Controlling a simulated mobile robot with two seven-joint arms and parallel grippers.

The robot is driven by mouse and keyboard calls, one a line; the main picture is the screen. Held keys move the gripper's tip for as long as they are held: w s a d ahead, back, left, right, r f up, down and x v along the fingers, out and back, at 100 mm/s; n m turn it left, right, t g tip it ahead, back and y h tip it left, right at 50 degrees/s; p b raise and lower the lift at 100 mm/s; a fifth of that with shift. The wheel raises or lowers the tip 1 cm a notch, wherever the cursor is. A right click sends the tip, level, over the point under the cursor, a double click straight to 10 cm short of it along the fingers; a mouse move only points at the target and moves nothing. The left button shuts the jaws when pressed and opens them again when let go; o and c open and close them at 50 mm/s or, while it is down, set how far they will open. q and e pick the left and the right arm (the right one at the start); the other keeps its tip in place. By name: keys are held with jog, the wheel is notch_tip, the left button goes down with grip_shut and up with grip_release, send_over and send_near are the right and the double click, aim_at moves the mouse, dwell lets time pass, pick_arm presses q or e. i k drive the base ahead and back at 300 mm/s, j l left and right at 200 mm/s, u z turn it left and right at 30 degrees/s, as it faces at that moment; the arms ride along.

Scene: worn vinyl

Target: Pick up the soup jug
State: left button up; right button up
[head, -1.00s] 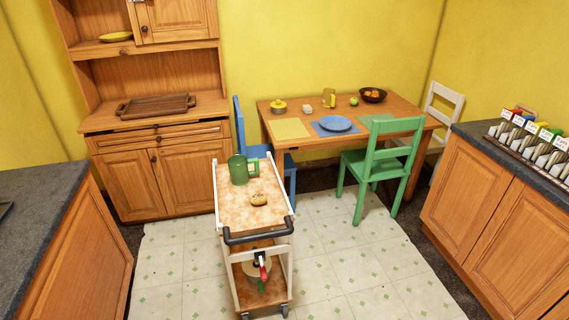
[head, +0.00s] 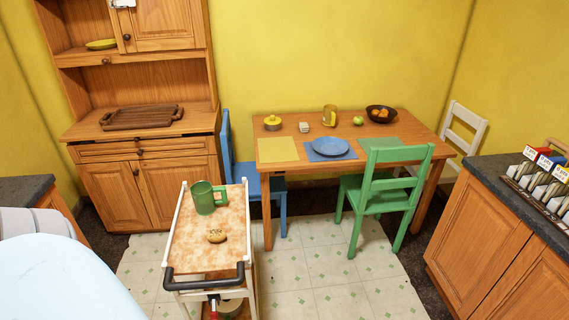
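The green jug (head: 204,198), which I take to be the soup jug, stands upright on the top shelf of a small serving trolley (head: 188,245). It is near the far end of that shelf, with its handle pointing right. Neither of my grippers shows in the head view. A pale rounded part of my own arm fills the lower left corner.
The trolley has white side rails and a dark push handle (head: 205,278) facing me. Behind it stand a dining table (head: 290,185), a blue chair (head: 230,160) and a green chair (head: 385,195). Counters stand left and right. Tiled floor (head: 310,270) is clear right of the trolley.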

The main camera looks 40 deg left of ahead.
aim_at(202, 192)
jog(key=i+l+u, duration=0.15)
jog(key=i, duration=0.3)
jog(key=i+l+u, duration=0.15)
jog(key=i, duration=0.25)
jog(key=i+l+u, duration=0.15)
jog(key=i, duration=0.3)
jog(key=i+u, duration=0.15)
jog(key=u, duration=0.25)
jog(key=i+l+u, duration=0.1)
jog(key=u, duration=0.35)
jog(key=i+l+u, duration=0.1)
jog(key=u, duration=0.3)
jog(key=i+l+u, duration=0.1)
jog(key=u, duration=0.3)
jog(key=i+l+u, duration=0.15)
jog(key=u, duration=0.3)
jog(key=i+l+u, duration=0.1)
jog(key=l+u, duration=0.15)
jog(key=u, duration=0.25)
jog(key=i+l+u, duration=0.1)
jog(key=l+u, duration=0.15)
jog(key=u, duration=0.2)
